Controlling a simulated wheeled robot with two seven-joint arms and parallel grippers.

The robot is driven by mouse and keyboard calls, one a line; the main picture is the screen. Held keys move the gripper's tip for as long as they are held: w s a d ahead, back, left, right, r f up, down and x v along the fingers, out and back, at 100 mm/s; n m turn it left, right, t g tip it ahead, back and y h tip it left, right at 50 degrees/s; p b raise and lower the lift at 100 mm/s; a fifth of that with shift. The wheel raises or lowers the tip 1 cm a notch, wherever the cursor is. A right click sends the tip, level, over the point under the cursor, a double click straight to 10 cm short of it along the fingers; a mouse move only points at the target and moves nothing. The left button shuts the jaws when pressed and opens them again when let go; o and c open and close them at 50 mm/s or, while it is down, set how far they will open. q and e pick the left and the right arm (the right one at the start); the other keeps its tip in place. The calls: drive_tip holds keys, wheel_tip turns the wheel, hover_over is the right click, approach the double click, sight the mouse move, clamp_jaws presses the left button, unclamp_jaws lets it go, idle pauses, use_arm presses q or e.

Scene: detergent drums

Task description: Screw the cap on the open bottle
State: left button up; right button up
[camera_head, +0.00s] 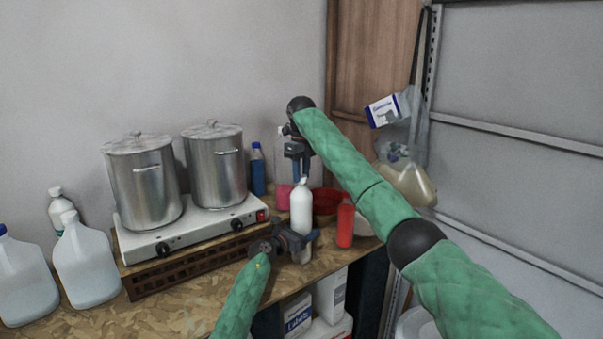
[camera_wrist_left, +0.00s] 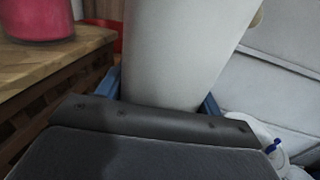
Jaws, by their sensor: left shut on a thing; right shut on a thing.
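The white bottle (camera_head: 302,205) stands upright near the table's front edge; it also fills the middle of the left wrist view (camera_wrist_left: 178,55). My left gripper (camera_head: 301,240) is shut around its lower body, with a blue finger on each side in the left wrist view (camera_wrist_left: 165,98). My right gripper (camera_head: 298,172) points down directly above the bottle's neck. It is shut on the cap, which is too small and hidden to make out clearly. I cannot tell whether cap and neck touch.
Two steel pots (camera_head: 215,165) stand on a hot plate (camera_head: 190,232) at left. Behind the bottle is a pink-filled container (camera_head: 284,196); right are a red bottle (camera_head: 345,222) and a reddish bowl (camera_head: 325,206). A blue bottle (camera_head: 257,170) stands behind. Jugs (camera_head: 85,262) fill the far left.

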drive_tip(key=o, duration=0.9)
drive_tip(key=shift+r, duration=0.15)
drive_tip(key=shift+r, duration=2.1)
